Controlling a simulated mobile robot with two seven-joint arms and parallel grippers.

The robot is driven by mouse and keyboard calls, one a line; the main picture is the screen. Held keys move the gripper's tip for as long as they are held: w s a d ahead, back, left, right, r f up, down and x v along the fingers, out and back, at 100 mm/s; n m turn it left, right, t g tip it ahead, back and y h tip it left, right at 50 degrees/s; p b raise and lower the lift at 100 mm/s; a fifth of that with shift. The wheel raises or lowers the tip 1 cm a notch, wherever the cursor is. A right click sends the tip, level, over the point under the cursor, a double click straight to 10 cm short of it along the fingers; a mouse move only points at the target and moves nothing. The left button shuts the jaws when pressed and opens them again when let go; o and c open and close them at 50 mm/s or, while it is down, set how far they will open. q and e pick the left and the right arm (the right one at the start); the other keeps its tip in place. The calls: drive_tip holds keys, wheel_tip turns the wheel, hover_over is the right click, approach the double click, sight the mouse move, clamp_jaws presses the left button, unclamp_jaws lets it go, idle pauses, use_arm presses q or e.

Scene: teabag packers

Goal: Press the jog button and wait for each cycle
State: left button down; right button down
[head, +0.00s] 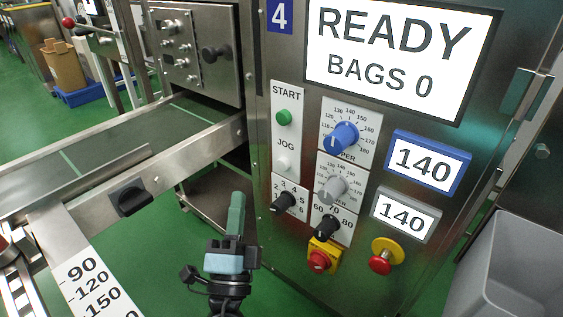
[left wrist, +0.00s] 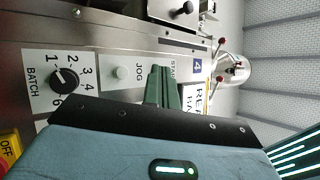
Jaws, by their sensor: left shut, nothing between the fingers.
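The white jog button (head: 284,163) sits on the machine panel under the green start button (head: 284,117). The screen (head: 400,50) reads "READY" and "BAGS 0". My left gripper (head: 237,200) is shut and empty, below and left of the jog button in the head view, apart from the panel there. In the left wrist view the jog button (left wrist: 122,73) shows just left of the green fingertips (left wrist: 162,75); I cannot tell the gap to the panel. The fingers hide part of the start label. My right gripper is not in view.
The batch knob (head: 284,201) is below the jog button. A red stop button (head: 380,262) and a red-and-yellow switch (head: 321,258) are lower on the panel. Dials and two 140 displays are to the right. A conveyor (head: 90,150) runs at left; a grey bin (head: 510,270) stands at right.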

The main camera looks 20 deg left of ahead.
use_arm(q)
drive_tip(key=b, duration=0.2)
approach(283, 164)
drive_tip(key=w+a+r, duration=0.2)
drive_tip(key=a+r, duration=0.1)
drive_tip(key=a, duration=0.1)
drive_tip(key=shift+w+d+r, duration=0.2)
drive_tip(key=shift+w, duration=0.3)
drive_tip(key=shift+w+d+r, duration=0.2)
drive_tip(key=shift+w, duration=0.3)
idle(1.2)
drive_tip(key=shift+w+d+b, duration=0.15)
drive_tip(key=shift+w+b, duration=0.3)
drive_tip(key=shift+b, duration=0.3)
